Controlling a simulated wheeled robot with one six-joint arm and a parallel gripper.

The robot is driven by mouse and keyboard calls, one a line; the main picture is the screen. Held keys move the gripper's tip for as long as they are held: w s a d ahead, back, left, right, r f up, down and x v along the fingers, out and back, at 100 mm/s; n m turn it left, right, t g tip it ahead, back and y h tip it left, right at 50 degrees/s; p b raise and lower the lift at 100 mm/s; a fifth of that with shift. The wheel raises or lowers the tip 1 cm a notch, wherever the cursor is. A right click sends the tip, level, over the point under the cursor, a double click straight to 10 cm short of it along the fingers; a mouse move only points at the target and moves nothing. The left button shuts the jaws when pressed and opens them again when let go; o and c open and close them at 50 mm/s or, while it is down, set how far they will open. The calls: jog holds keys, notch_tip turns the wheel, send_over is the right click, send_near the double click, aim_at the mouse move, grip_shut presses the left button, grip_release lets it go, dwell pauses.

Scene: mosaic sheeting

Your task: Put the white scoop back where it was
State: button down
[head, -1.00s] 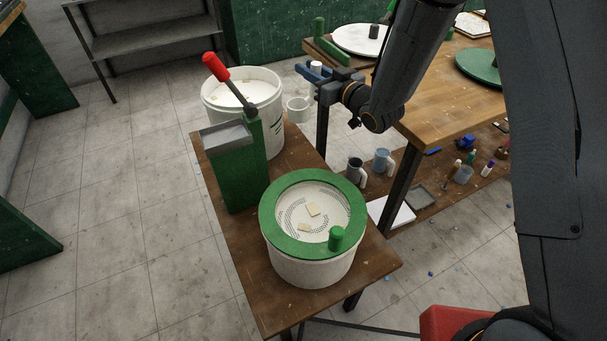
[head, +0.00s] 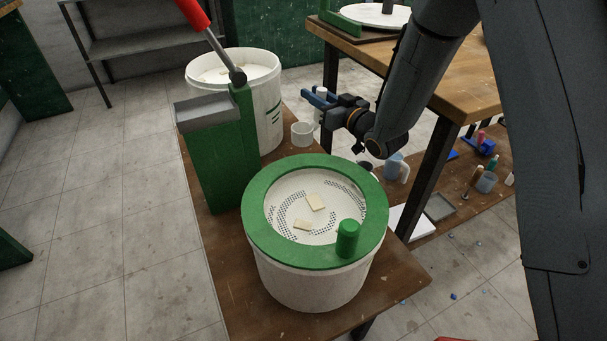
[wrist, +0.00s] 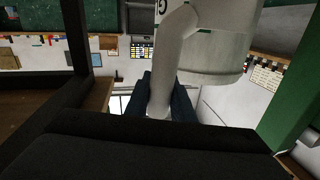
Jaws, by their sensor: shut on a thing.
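My gripper (head: 318,98) is beyond the green-rimmed tub, to the right of the tall white bucket (head: 268,110). Its blue fingers are shut on the handle of the white scoop (head: 302,134). In the head view the scoop's round cup shows below and left of the fingers, close to the bucket's right side. I cannot tell whether the cup touches the wooden bench. In the wrist view the white handle (wrist: 172,55) runs up from between the dark fingers (wrist: 158,105).
The white tub with a green rim (head: 262,232) and green knob stands at the bench's (head: 395,280) near end. A green post with a grey tray and red lever (head: 215,140) stands on the left. A taller wooden table (head: 450,80) is on the right.

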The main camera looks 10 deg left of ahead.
notch_tip(320, 180, down, 10)
jog(key=b, duration=0.1)
jog(key=shift+f, duration=0.15)
dwell(0.4)
jog(key=shift+f, duration=0.1)
jog(key=c, duration=2)
grip_release()
jog(key=shift+f, duration=0.1)
jog(key=o, duration=0.5)
